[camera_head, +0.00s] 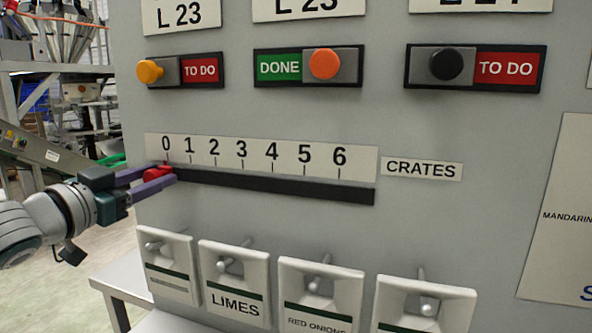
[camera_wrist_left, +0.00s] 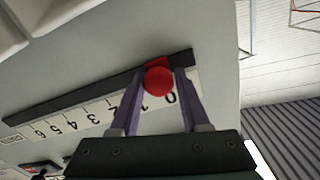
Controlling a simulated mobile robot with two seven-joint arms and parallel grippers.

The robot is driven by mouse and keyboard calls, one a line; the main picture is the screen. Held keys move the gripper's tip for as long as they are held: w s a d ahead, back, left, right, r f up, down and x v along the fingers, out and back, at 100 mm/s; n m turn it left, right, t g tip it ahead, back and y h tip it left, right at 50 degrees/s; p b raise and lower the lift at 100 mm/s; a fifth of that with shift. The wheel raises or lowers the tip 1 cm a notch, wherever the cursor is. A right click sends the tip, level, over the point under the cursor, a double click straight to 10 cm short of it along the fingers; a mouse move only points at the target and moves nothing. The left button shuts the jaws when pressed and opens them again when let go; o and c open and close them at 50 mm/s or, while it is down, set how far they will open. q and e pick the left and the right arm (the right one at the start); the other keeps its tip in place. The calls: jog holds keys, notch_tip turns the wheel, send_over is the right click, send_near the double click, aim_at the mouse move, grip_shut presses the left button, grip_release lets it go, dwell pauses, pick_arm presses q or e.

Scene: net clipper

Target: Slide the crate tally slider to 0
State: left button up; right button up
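The crate tally slider is a red knob (camera_head: 160,173) on a dark horizontal rail (camera_head: 270,187) under a white scale (camera_head: 258,152) numbered 0 to 6. The knob stands at the left end of the rail, below the 0 mark. In the left wrist view the round red knob (camera_wrist_left: 159,81) shows near the 0, which appears upside down. My left gripper (camera_head: 160,178) comes from the left with its purple fingers on either side of the knob. The fingers look open, with small gaps beside the knob. My right gripper is in neither view.
A CRATES label (camera_head: 421,169) is right of the scale. Above are switches with orange (camera_head: 323,64), yellow (camera_head: 149,72) and black (camera_head: 446,64) knobs. The panel's left edge is close to the slider.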

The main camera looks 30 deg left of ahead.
pick_arm(q)
jog(key=o, duration=0.4)
jog(key=shift+a, duration=0.15)
jog(key=shift+s, duration=0.1)
jog(key=v, duration=1)
jog(key=shift+f, duration=0.1)
jog(key=s+d+f+n+g, duration=0.1)
jog(key=s+d+f+g, duration=0.2)
jog(key=d+f+g, duration=0.75)
jog(key=s+d+f+m+g+h, duration=0.15)
jog(key=s+d, duration=0.25)
jog(key=d, duration=0.4)
jog(key=s+d+f+m+g+h, duration=0.1)
jog(key=s+d+f+g+h, duration=0.15)
jog(key=s+d, duration=0.45)
notch_tip(320, 180, up, 37)
jog(key=w+d+p, duration=0.1)
jog(key=d+p, duration=0.1)
jog(key=p, duration=3.4)
jog(key=shift+w+f, duration=0.25)
jog(key=shift+w, duration=0.05)
